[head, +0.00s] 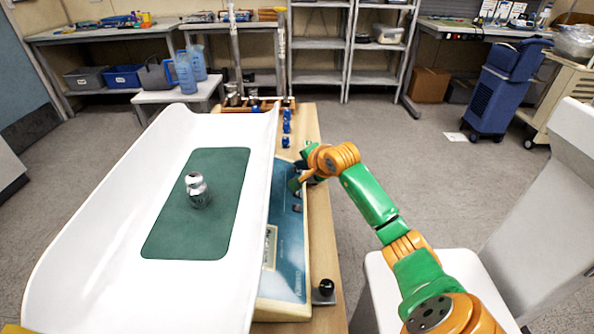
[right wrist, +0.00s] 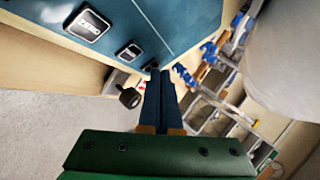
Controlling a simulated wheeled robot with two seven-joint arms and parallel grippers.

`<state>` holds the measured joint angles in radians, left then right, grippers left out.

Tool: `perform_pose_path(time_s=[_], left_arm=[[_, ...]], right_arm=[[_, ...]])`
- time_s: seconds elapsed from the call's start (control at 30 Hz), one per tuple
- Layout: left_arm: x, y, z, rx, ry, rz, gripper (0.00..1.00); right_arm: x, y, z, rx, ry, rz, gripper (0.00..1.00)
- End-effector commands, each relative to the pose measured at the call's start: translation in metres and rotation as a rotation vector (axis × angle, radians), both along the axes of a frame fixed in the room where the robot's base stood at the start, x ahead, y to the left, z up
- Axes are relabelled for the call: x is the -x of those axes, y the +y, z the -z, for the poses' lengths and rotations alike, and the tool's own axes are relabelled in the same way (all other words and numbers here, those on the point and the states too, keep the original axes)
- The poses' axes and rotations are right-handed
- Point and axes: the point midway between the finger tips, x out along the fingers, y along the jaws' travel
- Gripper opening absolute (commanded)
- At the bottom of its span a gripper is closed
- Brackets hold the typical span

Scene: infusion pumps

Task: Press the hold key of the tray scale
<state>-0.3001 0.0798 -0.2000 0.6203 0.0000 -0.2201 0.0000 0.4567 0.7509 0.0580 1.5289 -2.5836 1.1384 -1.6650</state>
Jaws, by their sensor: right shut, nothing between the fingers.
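The tray scale has a long white tray (head: 95,215) and a blue key panel (head: 290,255) along its right side. The right wrist view shows the panel (right wrist: 185,20) with a key marked ZERO (right wrist: 90,25), a middle key (right wrist: 130,53) and a small far key (right wrist: 151,65). I cannot read the labels of the latter two, so I cannot tell which is hold. My right gripper (head: 298,183) is shut and empty at the panel's far part. In the right wrist view its fingertips (right wrist: 160,74) are close beside the far key; contact cannot be told. My left gripper is out of view.
A metal weight (head: 197,190) stands on a green mat (head: 180,240) in the tray. Small blue weights (head: 286,127) stand on the wooden bench beyond the panel. A black knob (head: 326,288) is at the panel's near right corner. A white chair (head: 455,265) is under my right arm.

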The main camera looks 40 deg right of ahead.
Motion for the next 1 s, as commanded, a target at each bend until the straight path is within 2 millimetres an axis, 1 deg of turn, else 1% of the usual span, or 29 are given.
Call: perform_pose_path(time_s=[0.27,0.57,0.87,1.0], left_arm=[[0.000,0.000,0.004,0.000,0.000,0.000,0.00],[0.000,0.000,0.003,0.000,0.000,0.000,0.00],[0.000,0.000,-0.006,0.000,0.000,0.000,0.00],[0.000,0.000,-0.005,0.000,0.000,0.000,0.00]], right_arm=[[-0.001,0.001,0.004,0.001,0.000,-0.001,0.00],[-0.001,0.001,0.003,0.000,0.001,-0.001,0.00],[0.002,-0.003,-0.010,0.001,0.000,0.001,0.00],[0.003,-0.003,-0.011,-0.001,0.000,-0.001,0.00]])
